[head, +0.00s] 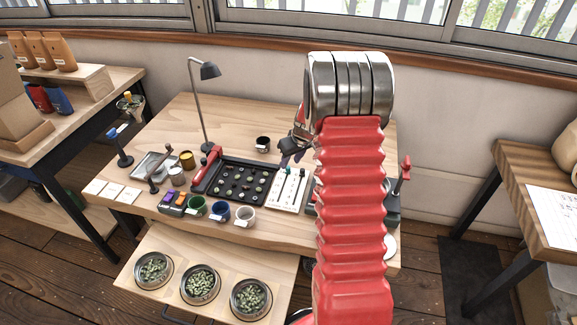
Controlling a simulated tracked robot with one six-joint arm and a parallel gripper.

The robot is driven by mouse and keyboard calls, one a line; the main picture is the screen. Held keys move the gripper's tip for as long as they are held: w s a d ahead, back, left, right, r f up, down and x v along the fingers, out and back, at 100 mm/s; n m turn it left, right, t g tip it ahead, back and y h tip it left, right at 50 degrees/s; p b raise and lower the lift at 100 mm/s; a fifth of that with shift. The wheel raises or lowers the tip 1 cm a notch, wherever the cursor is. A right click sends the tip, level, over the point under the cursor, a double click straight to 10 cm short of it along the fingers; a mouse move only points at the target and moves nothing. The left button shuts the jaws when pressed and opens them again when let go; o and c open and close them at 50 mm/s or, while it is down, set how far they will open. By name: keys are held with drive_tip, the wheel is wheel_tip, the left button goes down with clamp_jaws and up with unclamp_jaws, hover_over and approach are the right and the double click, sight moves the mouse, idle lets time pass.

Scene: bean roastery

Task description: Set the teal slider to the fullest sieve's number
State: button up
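Three round metal sieves with green beans stand in a row on a pulled-out lower board: left sieve (153,269), middle sieve (200,284), right sieve (250,298). Their fill looks similar from here, and I cannot read any numbers on them. A white slider panel (289,194) lies on the table, right of a black tray. It has several small knobs in slots; which one is teal is too small to tell. My gripper (288,158), with dark fingers, is above the table just behind the panel's far end. My arm partly hides it, and its opening is unclear.
The black tray (218,196) holds small round pieces. Green (196,207), blue (219,211) and white (245,218) cups stand in front of it. A desk lamp (202,110) and a black cup (263,144) stand behind. My red arm hides the table's right part.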

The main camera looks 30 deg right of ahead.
sight(288, 167)
drive_tip(key=shift+x, duration=2.05)
drive_tip(key=shift+c, duration=0.2)
clamp_jaws()
